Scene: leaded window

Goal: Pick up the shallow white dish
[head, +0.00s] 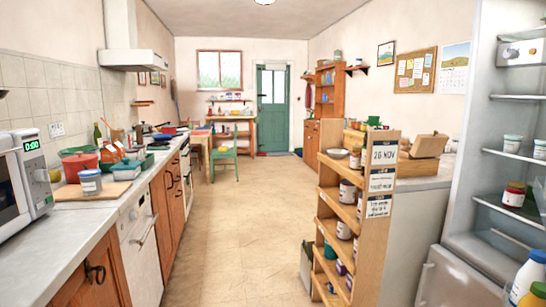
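A shallow white dish (338,153) sits on top of the wooden shelf rack (345,165) right of centre, near its left end. It looks upright, and its inside is too small to make out clearly. My gripper is not in view.
The left counter (75,215) holds a microwave (25,180), a labelled tub (91,183) on a board and a red pot (80,166). An open fridge (490,200) stands at the right. The tiled floor (235,230) is clear down the middle. A green chair (223,153) stands farther back.

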